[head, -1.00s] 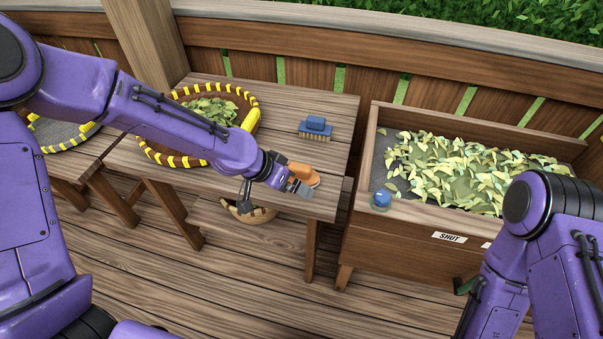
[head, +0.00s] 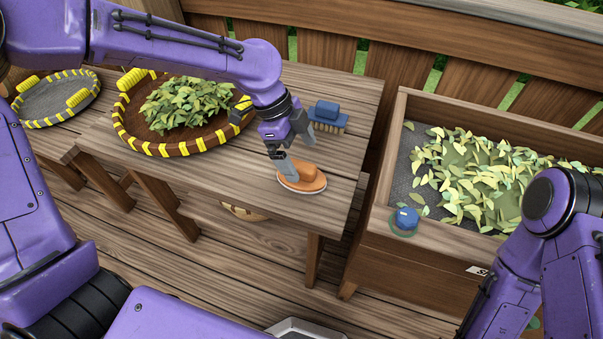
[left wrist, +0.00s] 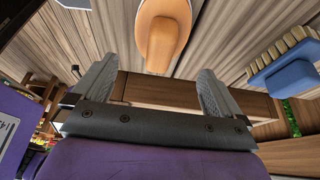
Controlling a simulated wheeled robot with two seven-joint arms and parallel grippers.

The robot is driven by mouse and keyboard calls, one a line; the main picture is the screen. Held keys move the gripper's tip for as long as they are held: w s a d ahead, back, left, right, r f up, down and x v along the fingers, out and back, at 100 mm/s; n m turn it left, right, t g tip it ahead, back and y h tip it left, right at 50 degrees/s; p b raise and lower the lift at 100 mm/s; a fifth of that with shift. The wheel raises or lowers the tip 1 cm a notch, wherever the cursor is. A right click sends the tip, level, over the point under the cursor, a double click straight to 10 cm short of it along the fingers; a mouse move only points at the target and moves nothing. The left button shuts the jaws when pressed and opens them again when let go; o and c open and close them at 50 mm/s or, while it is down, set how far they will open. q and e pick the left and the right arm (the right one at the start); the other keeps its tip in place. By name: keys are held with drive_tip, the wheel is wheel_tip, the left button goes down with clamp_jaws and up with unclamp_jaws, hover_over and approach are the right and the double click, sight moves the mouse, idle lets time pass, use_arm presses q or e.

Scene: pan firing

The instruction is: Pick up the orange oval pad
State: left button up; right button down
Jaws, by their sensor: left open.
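The orange oval pad (head: 315,184) lies flat near the front right of the wooden bench, with a raised orange grip on top and a pale rim below. My left gripper (head: 288,170) points down at the pad's left side and covers part of it. In the left wrist view the pad (left wrist: 160,38) is at the top centre, in line with the gap between the two spread fingers of my left gripper (left wrist: 158,70). The gripper is open with nothing between its fingers. Whether a fingertip touches the pad is unclear. My right arm shows at the right edge, its gripper out of view.
A blue brush (head: 329,118) lies behind the pad on the bench; it shows in the left wrist view (left wrist: 285,75). A yellow-trimmed basket of leaves (head: 165,148) and a grey tray (head: 60,100) stand left. A wooden bin of leaves (head: 385,170), with a blue-knobbed item (head: 405,220), stands right.

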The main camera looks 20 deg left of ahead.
sight(301, 164)
use_arm(q)
drive_tip(key=x, duration=0.5)
drive_tip(key=shift+a+f, duration=0.25)
drive_tip(key=shift+f, duration=0.3)
drive_tip(key=c, duration=1.5)
drive_tip(key=shift+r, duration=0.1)
wheel_tip(301, 164, up, 3)
drive_tip(key=shift+r, duration=0.1)
drive_tip(key=s+d+r, duration=0.1)
drive_tip(key=s+r, duration=0.2)
drive_tip(key=s, duration=0.1)
drive_tip(key=s+d+r+p, duration=0.1)
drive_tip(key=s+d+r, duration=0.1)
drive_tip(key=s+r, duration=0.1)
drive_tip(key=s+d+r+p, duration=0.1)
drive_tip(key=s+d+r, duration=0.1)
drive_tip(key=s, duration=0.4)
drive_tip(key=shift+s+r, duration=0.1)
drive_tip(key=shift+r, duration=0.75)
drive_tip(key=shift+d, duration=0.1)
